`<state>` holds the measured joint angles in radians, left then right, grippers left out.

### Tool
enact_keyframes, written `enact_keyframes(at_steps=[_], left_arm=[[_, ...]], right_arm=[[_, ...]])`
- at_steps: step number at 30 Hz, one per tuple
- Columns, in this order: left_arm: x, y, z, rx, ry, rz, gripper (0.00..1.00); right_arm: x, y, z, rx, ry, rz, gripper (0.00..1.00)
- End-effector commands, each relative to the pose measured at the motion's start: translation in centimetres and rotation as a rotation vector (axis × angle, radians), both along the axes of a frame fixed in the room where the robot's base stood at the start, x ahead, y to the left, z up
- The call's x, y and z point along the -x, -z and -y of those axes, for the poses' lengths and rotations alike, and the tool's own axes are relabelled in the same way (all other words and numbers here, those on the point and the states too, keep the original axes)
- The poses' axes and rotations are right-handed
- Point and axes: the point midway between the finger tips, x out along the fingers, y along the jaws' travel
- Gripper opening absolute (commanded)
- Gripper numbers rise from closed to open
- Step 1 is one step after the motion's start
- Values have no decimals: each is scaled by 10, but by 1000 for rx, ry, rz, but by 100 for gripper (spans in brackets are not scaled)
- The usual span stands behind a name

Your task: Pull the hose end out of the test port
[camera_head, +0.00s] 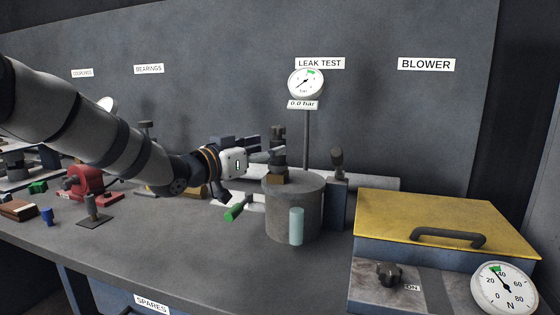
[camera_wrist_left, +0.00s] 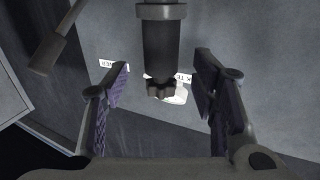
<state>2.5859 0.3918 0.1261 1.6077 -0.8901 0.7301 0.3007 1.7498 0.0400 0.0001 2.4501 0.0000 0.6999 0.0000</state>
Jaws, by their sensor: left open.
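In the left wrist view, which is upside down, the dark fitting (camera_wrist_left: 162,45) lies between my left gripper's fingers. My left gripper (camera_head: 269,143) reaches in from the left at the fitting's upper part. The left wrist view shows the gripper (camera_wrist_left: 163,88) open, with gaps on both sides of the fitting. My right gripper is out of view.
A gauge (camera_head: 305,83) on a post stands behind the vessel, and a knobbed lever (camera_head: 337,160) stands to its right. A yellow-lidded box (camera_head: 445,218) fills the right side. A green-ended piece (camera_head: 237,208) lies left of the vessel.

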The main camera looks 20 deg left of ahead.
Motion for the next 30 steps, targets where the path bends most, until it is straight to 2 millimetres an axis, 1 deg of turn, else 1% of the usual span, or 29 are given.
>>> enact_keyframes(at_steps=[1, 3, 6, 9, 14, 15, 17, 18, 20, 21, 22, 30], left_arm=[[-10, 4, 4, -3, 0, -3, 53], [-24, 4, 9, -2, 1, -5, 53], [-39, 4, 15, -3, 0, -5, 53], [-44, 0, 19, 0, 0, -2, 53], [-44, -4, 19, 0, 0, 2, 53], [-44, -4, 19, 0, 0, 2, 48], [-44, -4, 19, 0, 0, 2, 35], [-44, -4, 19, 0, 0, 2, 25], [-43, -4, 18, 0, 0, 2, 12], [-43, -4, 18, 0, -1, 2, 3], [-44, -4, 18, 0, -1, 2, 0], [-43, -5, 18, -1, -1, 4, 0]], right_arm=[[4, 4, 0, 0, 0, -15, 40], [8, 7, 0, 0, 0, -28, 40], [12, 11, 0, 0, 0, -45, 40], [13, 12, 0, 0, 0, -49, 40], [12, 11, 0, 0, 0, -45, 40], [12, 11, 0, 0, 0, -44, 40], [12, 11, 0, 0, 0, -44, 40], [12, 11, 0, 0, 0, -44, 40], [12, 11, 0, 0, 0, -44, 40], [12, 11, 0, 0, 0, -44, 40], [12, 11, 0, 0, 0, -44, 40], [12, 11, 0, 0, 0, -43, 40]])
